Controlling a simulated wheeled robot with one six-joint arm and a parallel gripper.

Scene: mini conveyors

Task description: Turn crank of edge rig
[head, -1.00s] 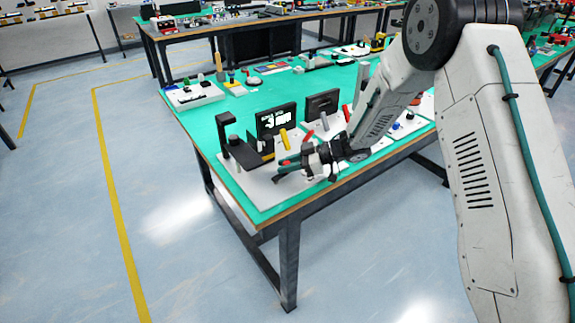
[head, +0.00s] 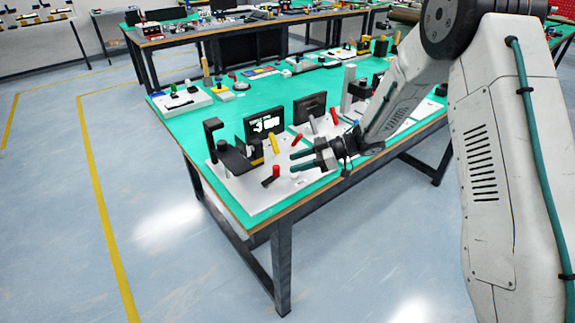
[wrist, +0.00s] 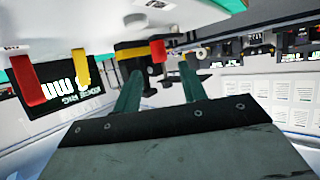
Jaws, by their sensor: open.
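The edge rig's white base plate (head: 246,198) lies at the near left corner of the green table. It carries a dark bracket (head: 233,158), a display (head: 264,124) and a yellow handle (head: 274,143). The crank (head: 275,171), a red grip on a dark arm, is near the plate's front. My gripper (head: 293,161) is open and empty, just right of the crank, fingers pointing left. In the wrist view, a red grip (wrist: 157,50), apparently the crank's, shows beyond and between the teal fingers (wrist: 160,72). The display (wrist: 58,90) shows there too, lettering upside down.
A second dark panel (head: 309,107) with grey and red handles stands behind my gripper. A white box with knobs (head: 183,101) is at the table's left edge. Another table (head: 215,28) stands farther back. The floor left of the table is clear.

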